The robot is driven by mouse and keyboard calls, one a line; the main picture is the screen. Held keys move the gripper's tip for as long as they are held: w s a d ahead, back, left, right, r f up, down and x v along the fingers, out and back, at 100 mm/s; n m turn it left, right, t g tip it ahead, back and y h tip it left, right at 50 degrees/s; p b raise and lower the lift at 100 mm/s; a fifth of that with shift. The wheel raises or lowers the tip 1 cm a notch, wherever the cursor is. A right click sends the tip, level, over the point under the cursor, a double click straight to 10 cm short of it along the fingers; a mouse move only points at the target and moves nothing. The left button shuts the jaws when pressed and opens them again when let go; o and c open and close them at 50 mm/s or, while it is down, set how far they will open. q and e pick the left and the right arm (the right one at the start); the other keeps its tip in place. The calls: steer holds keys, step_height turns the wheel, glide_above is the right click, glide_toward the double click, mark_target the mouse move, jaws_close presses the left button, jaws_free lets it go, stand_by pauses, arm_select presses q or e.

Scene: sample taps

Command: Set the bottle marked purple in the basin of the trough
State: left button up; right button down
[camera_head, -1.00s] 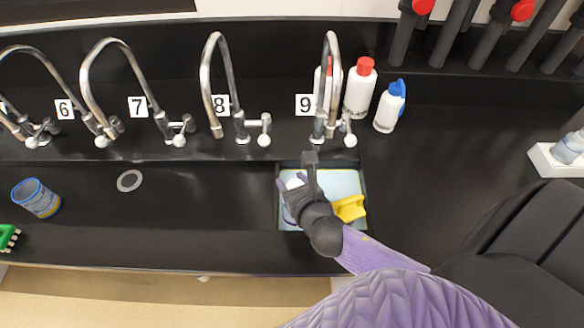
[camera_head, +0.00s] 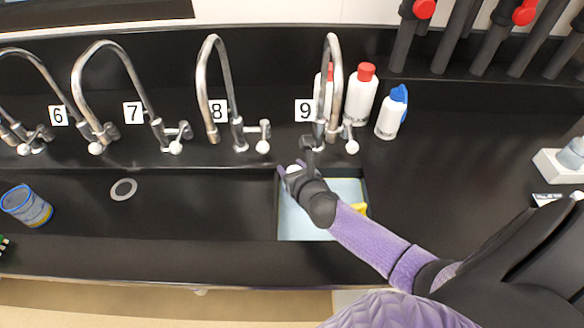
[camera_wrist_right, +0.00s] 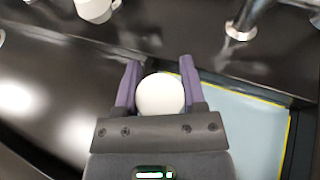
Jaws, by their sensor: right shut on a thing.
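My right gripper (camera_head: 292,174) is shut on a white bottle (camera_wrist_right: 160,95), seen from above as a round white top between the purple fingers in the right wrist view. In the head view only a little of the white bottle (camera_head: 293,169) shows. No purple mark on it can be made out; its lower part is hidden. It is over the upper left corner of a light blue surface (camera_head: 305,222); its height cannot be told. The black trough (camera_head: 200,215) runs left from there, with a round drain (camera_head: 124,189) in its basin. My left gripper is not in view.
Several curved taps line the back, with tap 9 (camera_head: 333,75) close behind my gripper. Two red-capped bottles (camera_head: 361,93) and a blue-capped bottle (camera_head: 391,112) stand by it. A blue-rimmed cup (camera_head: 26,205) is at left. A yellow thing (camera_head: 360,209) is partly behind my arm. The trough's middle is clear.

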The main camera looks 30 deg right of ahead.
steer(key=shift+c, duration=1.1)
jaws_free()
steer(key=shift+o, duration=0.3)
steer(key=shift+r, duration=0.2)
arm_select(q)
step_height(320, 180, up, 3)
steer(key=p, duration=0.3)
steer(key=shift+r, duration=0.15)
arm_select(e)
steer(key=v, duration=1.2)
steer(key=shift+f, duration=0.15)
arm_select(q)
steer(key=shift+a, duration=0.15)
